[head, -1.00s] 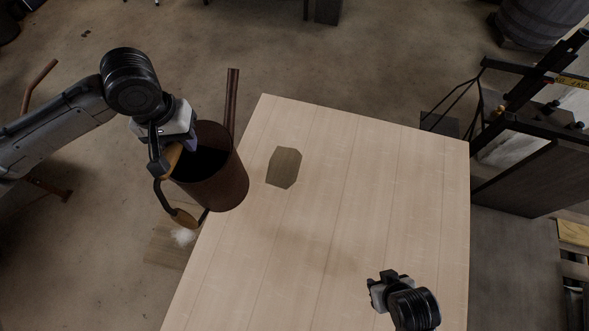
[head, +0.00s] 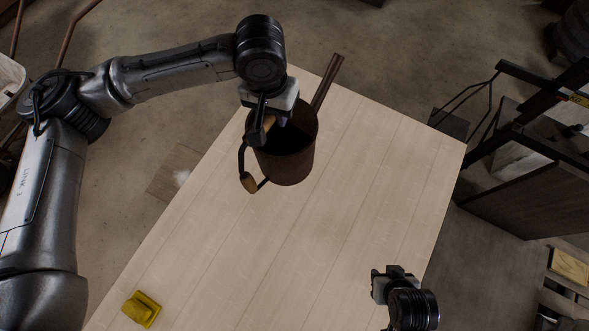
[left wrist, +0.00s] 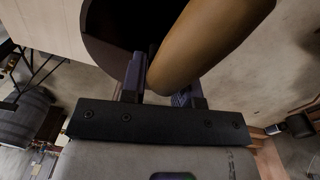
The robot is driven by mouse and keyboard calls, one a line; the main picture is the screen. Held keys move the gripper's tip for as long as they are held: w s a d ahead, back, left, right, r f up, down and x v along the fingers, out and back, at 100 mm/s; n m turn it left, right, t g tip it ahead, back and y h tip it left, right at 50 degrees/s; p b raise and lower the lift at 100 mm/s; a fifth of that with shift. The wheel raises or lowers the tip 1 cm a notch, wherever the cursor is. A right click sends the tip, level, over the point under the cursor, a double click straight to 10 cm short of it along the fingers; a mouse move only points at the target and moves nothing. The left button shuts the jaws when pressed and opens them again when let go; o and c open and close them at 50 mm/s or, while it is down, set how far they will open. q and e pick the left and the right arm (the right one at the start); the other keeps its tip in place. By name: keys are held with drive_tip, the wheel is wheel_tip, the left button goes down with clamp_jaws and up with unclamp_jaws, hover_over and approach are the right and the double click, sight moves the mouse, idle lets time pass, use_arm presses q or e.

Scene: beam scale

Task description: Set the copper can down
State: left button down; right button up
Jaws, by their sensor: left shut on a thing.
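The copper can (head: 287,163) is a dark brown-red watering can with an open top. Its long spout (head: 326,83) points to the upper right, and its black handle with wooden grips is on the left. My left gripper (head: 263,122) is shut on a wooden grip at the rim side. The left wrist view shows the wooden grip (left wrist: 212,38) at the fingers and the dark can wall (left wrist: 98,48) beyond. The can appears over the table's far part; any gap beneath it cannot be judged. My right gripper (head: 378,284) is near the table's right edge, its opening unclear.
The pale plank table (head: 260,255) is largely bare in front of the can. A yellow object (head: 141,308) lies at its near left corner. A dark frame and cabinet (head: 525,190) stand to the right of the table.

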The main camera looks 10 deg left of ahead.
sight(307, 123)
use_arm(q)
drive_tip(key=d+r, duration=0.1)
drive_tip(key=d, duration=0.1)
drive_tip(key=w+d+r+p, duration=0.1)
drive_tip(key=d, duration=0.1)
drive_tip(key=w+d, duration=0.1)
drive_tip(key=d, duration=0.1)
drive_tip(key=shift+d+r, duration=0.25)
drive_tip(key=shift+r, duration=0.15)
drive_tip(key=w+r+m+p, duration=0.1)
drive_tip(key=w+r+p, duration=0.1)
drive_tip(key=w, duration=0.7)
drive_tip(key=w+a+f+m+p, duration=0.1)
drive_tip(key=w+a+f+p, duration=0.2)
drive_tip(key=a+f, duration=0.8)
drive_tip(key=shift+w+a+f+m, duration=0.3)
drive_tip(key=shift+w+a+m, duration=0.15)
drive_tip(key=shift+a, duration=0.1)
drive_tip(key=c, duration=1.3)
unclamp_jaws()
drive_tip(key=shift+f, duration=0.2)
drive_tip(key=o, duration=0.4)
